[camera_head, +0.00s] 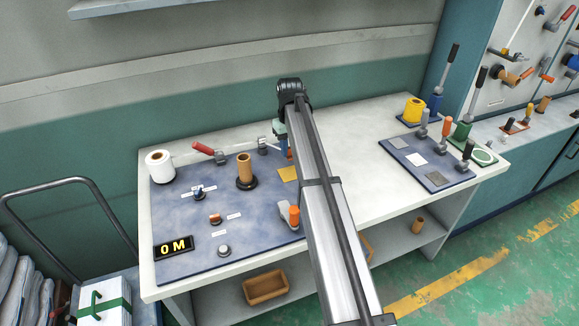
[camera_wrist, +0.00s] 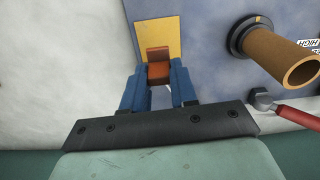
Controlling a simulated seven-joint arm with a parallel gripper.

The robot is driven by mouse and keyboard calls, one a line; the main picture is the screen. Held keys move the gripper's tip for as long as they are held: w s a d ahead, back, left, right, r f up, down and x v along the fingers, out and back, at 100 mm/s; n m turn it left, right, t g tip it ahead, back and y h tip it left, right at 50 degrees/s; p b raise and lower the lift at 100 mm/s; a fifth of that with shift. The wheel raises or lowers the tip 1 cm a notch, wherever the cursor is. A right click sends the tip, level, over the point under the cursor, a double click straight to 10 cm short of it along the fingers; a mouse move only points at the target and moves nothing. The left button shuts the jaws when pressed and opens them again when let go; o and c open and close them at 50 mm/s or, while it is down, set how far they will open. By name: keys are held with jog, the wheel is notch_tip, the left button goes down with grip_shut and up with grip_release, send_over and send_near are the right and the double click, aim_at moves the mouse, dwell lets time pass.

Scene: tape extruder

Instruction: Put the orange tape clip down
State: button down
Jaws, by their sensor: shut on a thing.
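My gripper (camera_wrist: 158,85) has two blue fingers closed on the orange tape clip (camera_wrist: 158,66), which shows between the fingertips in the wrist view. Beyond the clip lies a yellow square pad (camera_wrist: 160,35) on the blue mat; the clip overlaps its near part in this view. I cannot tell whether the clip touches the pad. In the head view the yellow pad (camera_head: 288,174) is partly covered by my arm, and my gripper (camera_head: 284,149) is at the mat's back edge with the clip mostly hidden.
A brown tube on a dark base (camera_head: 245,171) stands left of the pad. A red-handled tool (camera_head: 207,150), a white roll (camera_head: 160,166) and an orange-topped lever (camera_head: 294,216) are on the blue mat (camera_head: 190,255). The white table right of my arm is clear up to a second mat (camera_head: 415,178).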

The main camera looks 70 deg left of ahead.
aim_at(289, 173)
jog(key=shift+f, duration=3.55)
jog(key=shift+f, duration=0.25)
jog(key=c, duration=0.9)
grip_release()
jog(key=shift+r, duration=0.15)
notch_tip(289, 173, up, 12)
jog(key=shift+w+r, duration=0.1)
jog(key=shift+r, duration=0.05)
